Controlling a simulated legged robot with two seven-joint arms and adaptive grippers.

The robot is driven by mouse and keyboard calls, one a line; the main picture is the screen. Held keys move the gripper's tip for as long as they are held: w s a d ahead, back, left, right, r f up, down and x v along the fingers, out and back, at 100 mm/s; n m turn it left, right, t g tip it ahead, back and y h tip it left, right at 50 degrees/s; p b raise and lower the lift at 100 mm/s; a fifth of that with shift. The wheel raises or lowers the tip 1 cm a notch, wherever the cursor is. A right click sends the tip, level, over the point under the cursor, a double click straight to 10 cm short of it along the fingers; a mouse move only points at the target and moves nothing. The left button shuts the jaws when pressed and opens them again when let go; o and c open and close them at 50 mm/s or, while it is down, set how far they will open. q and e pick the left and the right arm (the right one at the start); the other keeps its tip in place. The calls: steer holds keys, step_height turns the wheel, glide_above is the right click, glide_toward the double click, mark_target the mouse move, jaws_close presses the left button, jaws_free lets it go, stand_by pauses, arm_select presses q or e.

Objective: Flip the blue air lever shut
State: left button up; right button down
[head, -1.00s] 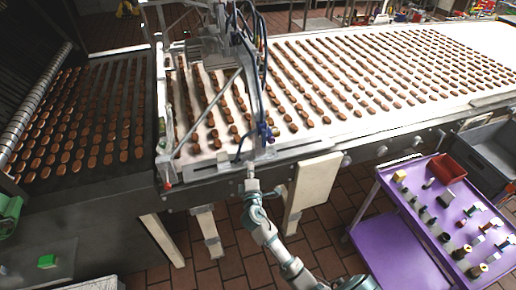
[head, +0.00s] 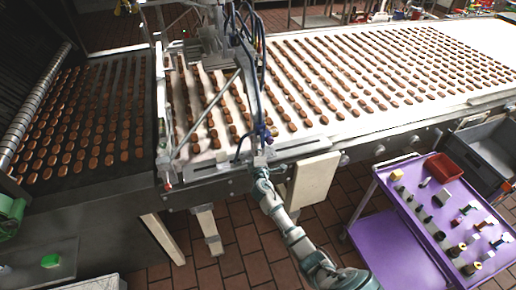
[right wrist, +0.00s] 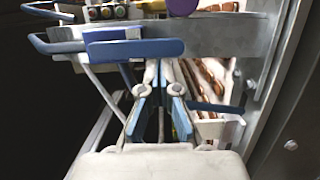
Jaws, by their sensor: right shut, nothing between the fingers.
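A flat blue lever (right wrist: 135,49) shows at the upper middle of the right wrist view, lying roughly crosswise on a metal bracket. In the head view my right gripper (head: 260,162) is at the front edge of the conveyor machine, below a blue-purple fitting (head: 264,134). The lever is too small to make out there. My left gripper is not in view.
The white conveyor (head: 400,107) carries many rows of brown biscuits. A metal frame with blue hoses (head: 250,60) rises above my right gripper. A purple cart (head: 395,250) with small parts and a red bin (head: 444,167) stands at right. Brick floor lies below.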

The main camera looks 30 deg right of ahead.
steer(key=shift+w+f, duration=0.1)
steer(key=shift+n, duration=0.3)
steer(key=shift+d+f+n+b, duration=0.1)
steer(key=shift+d+n+b, duration=0.15)
steer(key=shift+n+b, duration=0.2)
steer(key=n, duration=0.1)
steer(key=d+n+b, duration=0.1)
steer(key=n+t+b, duration=0.1)
steer(key=shift+s+d+f, duration=0.3)
steer(key=shift+s+d, duration=0.05)
steer(key=shift+d, duration=0.05)
steer(key=s+d+r+n+t+y+b, duration=0.1)
steer(key=d+n, duration=0.5)
steer(key=n, duration=1.1)
steer(key=shift+s+d+r+t+y+b, duration=0.2)
steer(key=shift+r+t+y+b, duration=0.55)
steer(key=shift+r+t+y, duration=0.6)
steer(key=shift+r, duration=0.25)
